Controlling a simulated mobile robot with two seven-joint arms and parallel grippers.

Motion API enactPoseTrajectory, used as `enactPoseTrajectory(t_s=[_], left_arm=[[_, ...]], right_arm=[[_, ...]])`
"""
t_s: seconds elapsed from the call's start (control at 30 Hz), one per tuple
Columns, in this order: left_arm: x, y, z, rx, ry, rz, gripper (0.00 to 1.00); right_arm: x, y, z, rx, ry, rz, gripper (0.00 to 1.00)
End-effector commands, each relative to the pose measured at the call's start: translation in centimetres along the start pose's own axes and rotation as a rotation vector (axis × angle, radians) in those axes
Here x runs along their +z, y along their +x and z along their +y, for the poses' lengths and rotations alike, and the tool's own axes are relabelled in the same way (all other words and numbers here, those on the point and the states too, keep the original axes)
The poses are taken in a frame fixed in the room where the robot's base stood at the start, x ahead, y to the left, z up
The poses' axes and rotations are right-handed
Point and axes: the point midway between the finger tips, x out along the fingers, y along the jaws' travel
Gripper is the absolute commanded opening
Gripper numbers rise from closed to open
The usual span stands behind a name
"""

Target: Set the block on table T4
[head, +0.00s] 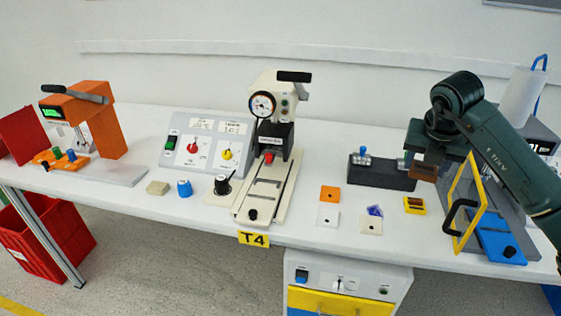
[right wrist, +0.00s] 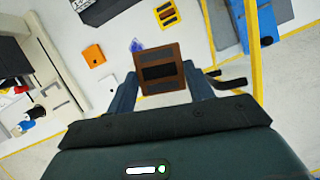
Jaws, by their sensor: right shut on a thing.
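The brown block (right wrist: 160,56), with dark bands across its face, is between the two fingers of my right gripper (right wrist: 162,88) in the right wrist view. In the head view my right gripper (head: 428,160) is shut on the block (head: 424,172) and holds it above the right part of white table T4 (head: 310,240). A yellow T4 label (head: 253,239) is on the table's front edge. My left gripper is not in view.
A yellow frame with a black handle (head: 460,217) stands close right of the gripper. Orange (head: 329,193) and white (head: 328,215) tiles and a small yellow holder (head: 414,205) lie below. A dark fixture (head: 380,174) is just left. The front strip between the tiles is clear.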

Motion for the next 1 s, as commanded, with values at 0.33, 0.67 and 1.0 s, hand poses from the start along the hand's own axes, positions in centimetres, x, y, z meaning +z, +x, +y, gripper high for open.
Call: enactPoseTrajectory(t_s=[0.33, 0.67, 1.0], left_arm=[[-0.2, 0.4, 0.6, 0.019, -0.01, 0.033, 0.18], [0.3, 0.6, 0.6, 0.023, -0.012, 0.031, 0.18], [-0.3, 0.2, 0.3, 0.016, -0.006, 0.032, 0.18]], right_arm=[[0.9, 2.1, -1.5, -0.202, 0.492, 0.001, 0.29], [0.0, 4.2, -1.6, -0.214, 0.514, 0.006, 0.29], [-3.4, 12.1, -1.6, -0.215, 0.512, 0.007, 0.29]])
